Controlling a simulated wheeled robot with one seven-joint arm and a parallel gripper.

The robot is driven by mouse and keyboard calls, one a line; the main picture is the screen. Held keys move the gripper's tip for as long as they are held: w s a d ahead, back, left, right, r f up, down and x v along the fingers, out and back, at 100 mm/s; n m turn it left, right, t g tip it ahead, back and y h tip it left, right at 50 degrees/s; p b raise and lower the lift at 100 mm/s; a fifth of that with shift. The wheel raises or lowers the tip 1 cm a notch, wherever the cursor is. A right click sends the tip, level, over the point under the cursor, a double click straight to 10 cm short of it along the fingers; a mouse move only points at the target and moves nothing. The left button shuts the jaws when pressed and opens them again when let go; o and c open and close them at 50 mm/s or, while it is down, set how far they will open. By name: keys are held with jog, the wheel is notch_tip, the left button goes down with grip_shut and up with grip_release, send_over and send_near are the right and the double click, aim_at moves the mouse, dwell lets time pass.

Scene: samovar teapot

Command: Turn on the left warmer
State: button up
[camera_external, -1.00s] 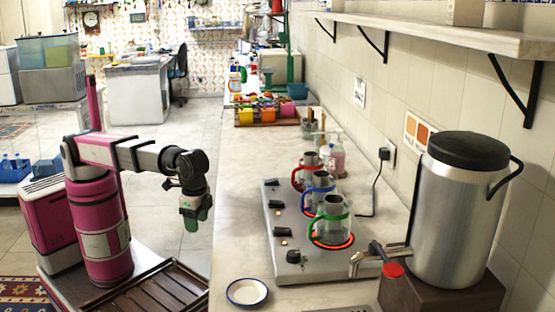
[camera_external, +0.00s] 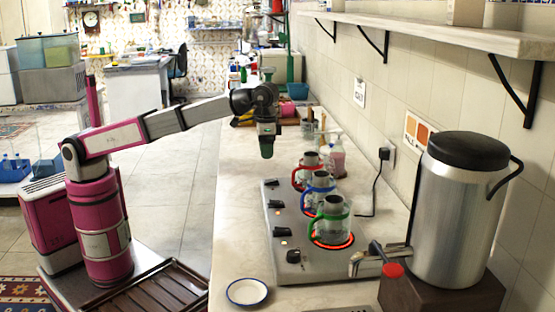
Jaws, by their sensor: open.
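A long grey warmer plate (camera_external: 287,268) stands on the counter, with a row of black knobs along its left edge: far knob (camera_external: 271,182), second knob (camera_external: 275,204), third knob (camera_external: 280,232) and near knob (camera_external: 293,256). Glass pots stand on it: red-handled (camera_external: 308,172) at the far end, blue-handled (camera_external: 319,192) in the middle, green-handled (camera_external: 331,218) nearest. The ring (camera_external: 333,243) under the green-handled pot glows red; some glow shows under the blue-handled pot. The far ring is hidden. My gripper (camera_external: 266,152) points down, open, above the counter near the far knob, apart from it.
A steel samovar (camera_external: 455,215) with a red-tipped tap stands at the near right. A white saucer (camera_external: 247,292) lies near the front. Bottles (camera_external: 337,155) stand behind the pots. A shelf (camera_external: 440,36) overhangs the right side. The counter left of the warmer plate is clear.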

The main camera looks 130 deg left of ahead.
aim_at(266, 181)
notch_tip(266, 181, down, 10)
jog(key=shift+r, duration=0.15)
dwell(0.4)
